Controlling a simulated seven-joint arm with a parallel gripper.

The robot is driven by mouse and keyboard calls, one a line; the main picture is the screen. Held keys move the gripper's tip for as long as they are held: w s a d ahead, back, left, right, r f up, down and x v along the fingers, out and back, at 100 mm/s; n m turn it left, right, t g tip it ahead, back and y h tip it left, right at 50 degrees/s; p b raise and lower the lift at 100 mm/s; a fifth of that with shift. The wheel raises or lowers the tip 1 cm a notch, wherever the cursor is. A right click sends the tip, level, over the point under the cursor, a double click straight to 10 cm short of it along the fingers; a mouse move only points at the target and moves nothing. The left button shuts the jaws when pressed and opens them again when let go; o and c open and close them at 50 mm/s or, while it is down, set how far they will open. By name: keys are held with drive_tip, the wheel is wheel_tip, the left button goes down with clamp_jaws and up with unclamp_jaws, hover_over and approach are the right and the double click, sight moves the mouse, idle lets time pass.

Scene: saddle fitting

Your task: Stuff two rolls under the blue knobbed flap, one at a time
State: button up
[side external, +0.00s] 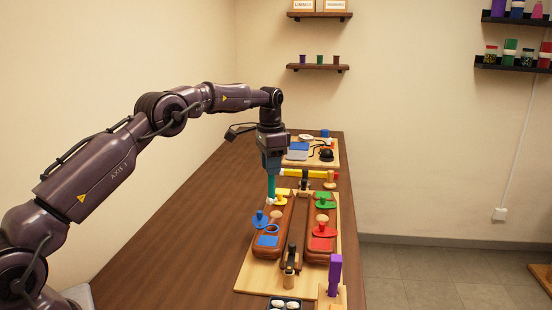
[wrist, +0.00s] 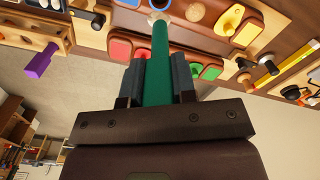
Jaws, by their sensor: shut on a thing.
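My gripper (side external: 272,172) points down over the left saddle panel. It is shut on a green rod, which hangs below the fingers with a pale tip near the panel. The green rod (wrist: 160,65) shows between both fingers in the wrist view. The blue knobbed flap (side external: 260,221) is on the left brown panel, to the left of and nearer than the rod tip; it looks tilted. White round pieces (side external: 279,305), possibly the rolls, sit in a dark tray at the bottom edge, partly cut off.
Yellow (side external: 281,200), green (side external: 324,201) and red (side external: 322,230) knobbed flaps stand close by. A purple upright block (side external: 335,275) stands at the front right. The table's left side is bare.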

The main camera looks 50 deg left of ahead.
sight(272, 201)
drive_tip(key=shift+f, duration=3.7)
drive_tip(key=shift+f, duration=1.85)
drive_tip(key=shift+r, duration=4.1)
